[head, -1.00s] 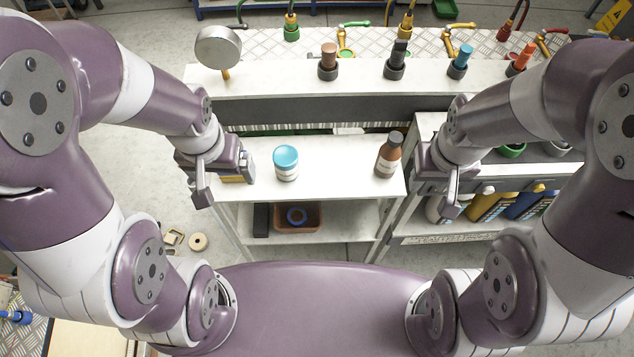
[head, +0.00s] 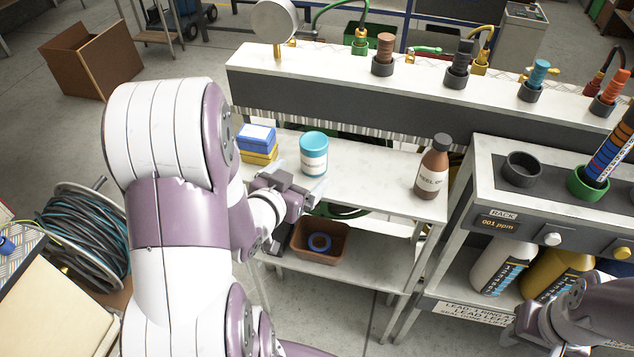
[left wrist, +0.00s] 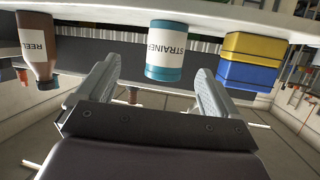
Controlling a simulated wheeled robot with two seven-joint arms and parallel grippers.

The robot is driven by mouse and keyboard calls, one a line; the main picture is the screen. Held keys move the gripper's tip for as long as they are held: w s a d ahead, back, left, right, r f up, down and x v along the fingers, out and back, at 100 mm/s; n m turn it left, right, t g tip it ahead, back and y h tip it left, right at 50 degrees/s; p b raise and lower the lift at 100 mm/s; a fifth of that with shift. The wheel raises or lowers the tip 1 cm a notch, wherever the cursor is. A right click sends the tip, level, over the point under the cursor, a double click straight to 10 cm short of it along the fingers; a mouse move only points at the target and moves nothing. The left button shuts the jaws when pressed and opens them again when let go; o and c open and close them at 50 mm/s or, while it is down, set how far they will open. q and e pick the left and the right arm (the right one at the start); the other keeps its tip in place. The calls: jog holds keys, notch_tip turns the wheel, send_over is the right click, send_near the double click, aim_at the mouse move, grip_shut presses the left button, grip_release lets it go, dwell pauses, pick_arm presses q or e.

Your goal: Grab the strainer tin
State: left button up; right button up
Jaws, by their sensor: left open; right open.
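The strainer tin (head: 314,154) is a white can with a turquoise lid and band, upright on the white shelf in the head view. In the left wrist view the strainer tin (left wrist: 164,52) appears upside down, its label partly readable, beyond the gap between the fingers. My left gripper (head: 297,187) is open and empty, just in front of the tin and apart from it; its fingers also show in the left wrist view (left wrist: 152,92). My right gripper (head: 535,325) is at the lower right of the head view, away from the tin.
Blue and yellow boxes (head: 257,143) stand left of the tin. A brown bottle (head: 432,168) stands on the right of the shelf (head: 375,180). A brown bin (head: 320,243) with a blue ring sits on the lower shelf. A rack (head: 490,195) is at the right.

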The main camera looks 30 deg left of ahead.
aim_at(318, 147)
pick_arm(q)
jog(key=w+t, duration=0.1)
jog(key=w, duration=0.2)
jog(key=w+a+f+t+b, duration=0.1)
jog(key=w, duration=0.3)
jog(key=w+f+t+b, duration=0.1)
jog(key=w, duration=0.3)
jog(key=shift+w+a, duration=0.15)
jog(key=shift+a, duration=0.2)
jog(key=shift+r, duration=0.1)
pick_arm(e)
notch_tip(318, 147, down, 5)
jog(key=shift+f, duration=0.15)
pick_arm(q)
jog(key=c, duration=1.1)
